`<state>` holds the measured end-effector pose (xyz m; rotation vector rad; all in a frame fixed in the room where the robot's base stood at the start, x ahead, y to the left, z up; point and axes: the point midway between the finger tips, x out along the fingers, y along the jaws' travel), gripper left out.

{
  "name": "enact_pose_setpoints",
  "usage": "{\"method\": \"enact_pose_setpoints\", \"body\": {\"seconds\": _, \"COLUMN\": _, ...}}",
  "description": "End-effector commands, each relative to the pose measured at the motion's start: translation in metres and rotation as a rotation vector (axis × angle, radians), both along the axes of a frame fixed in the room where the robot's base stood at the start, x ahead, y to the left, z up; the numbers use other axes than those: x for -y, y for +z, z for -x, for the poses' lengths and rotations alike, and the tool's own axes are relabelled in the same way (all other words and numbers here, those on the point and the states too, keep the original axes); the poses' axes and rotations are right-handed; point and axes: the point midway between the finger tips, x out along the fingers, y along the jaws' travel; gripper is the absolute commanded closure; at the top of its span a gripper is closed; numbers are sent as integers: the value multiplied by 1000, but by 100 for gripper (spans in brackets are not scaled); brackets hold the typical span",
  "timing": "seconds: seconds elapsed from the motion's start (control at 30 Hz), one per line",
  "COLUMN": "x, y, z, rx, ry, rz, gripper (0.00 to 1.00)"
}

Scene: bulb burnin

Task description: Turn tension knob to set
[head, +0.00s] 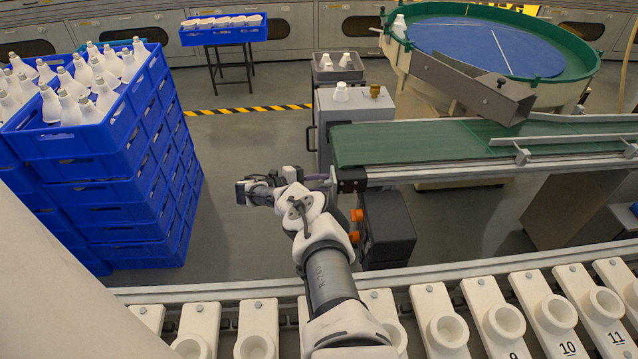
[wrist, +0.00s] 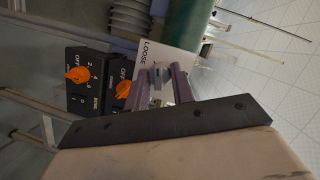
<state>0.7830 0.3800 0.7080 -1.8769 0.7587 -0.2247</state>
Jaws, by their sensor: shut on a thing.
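The tension knob (wrist: 157,86) shows as a small grey piece between the fingers in the wrist view. A white plate (wrist: 148,52) marked LOOSE lies just beyond it, and my fingers cover part of the plate. My gripper (wrist: 160,78) is shut on the knob, with one purple finger on each side. In the head view my gripper (head: 322,177) reaches the near left end of the green conveyor (head: 400,143). The knob is hidden or too small to make out there. Any other marking on the plate is hidden.
Two orange switches (wrist: 76,74) (wrist: 122,89) on black boxes marked OFF sit close left of my fingers. A row of white bulb holders (head: 447,325) runs below my arm. Stacked blue crates (head: 125,195) of bulbs stand left. Floor between crates and conveyor is clear.

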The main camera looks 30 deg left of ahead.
Motion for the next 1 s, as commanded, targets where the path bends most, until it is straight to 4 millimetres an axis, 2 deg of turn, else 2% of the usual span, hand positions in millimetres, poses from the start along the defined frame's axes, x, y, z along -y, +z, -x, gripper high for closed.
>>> {"method": "enact_pose_setpoints", "body": {"seconds": 1.0, "x": 1, "y": -7, "z": 2, "rx": 685, "ry": -1, "rz": -517, "gripper": 98}}
